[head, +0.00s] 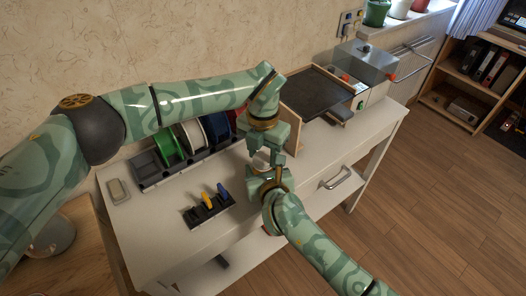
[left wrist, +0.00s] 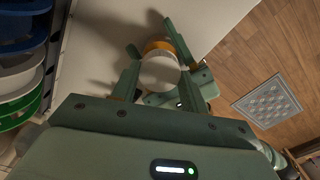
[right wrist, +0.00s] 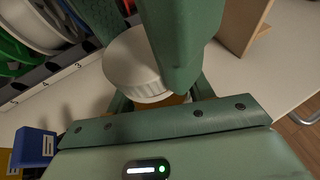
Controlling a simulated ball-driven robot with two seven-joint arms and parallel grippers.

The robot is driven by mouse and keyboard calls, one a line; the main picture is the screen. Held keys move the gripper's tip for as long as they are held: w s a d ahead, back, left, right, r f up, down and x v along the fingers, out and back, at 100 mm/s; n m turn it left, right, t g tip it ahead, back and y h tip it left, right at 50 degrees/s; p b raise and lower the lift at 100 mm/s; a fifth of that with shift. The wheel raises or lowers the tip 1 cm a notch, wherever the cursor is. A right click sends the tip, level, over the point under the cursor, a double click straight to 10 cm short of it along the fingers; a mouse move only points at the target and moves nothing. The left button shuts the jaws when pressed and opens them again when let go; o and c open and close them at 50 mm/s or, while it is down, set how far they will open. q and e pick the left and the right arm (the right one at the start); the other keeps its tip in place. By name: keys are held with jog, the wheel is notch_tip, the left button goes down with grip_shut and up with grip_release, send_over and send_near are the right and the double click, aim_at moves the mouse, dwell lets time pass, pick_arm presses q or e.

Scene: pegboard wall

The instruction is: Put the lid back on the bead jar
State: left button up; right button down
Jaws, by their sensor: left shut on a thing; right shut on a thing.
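The white ribbed lid (right wrist: 138,65) is in the right wrist view, with an amber part of the bead jar (right wrist: 176,99) just below it. In the left wrist view the lid (left wrist: 160,72) is between the fingers of my left gripper (left wrist: 153,45), which is shut on it. An amber edge of the jar (left wrist: 160,45) shows past the lid. In the head view my left gripper (head: 267,158) is directly above my right gripper (head: 268,179), which is shut on the jar. The grippers mostly hide lid and jar there. I cannot tell whether the lid is seated.
A rack of coloured spools (head: 190,140) stands along the wall behind my left arm. A small dark holder with yellow and blue pieces (head: 210,209) sits on the white bench (head: 150,232). A dark tray (head: 318,92) and a metal box (head: 365,62) are at the right.

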pick_arm(q)
jog(key=o, duration=1)
jog(key=shift+c, duration=0.2)
jog(key=shift+r, duration=0.1)
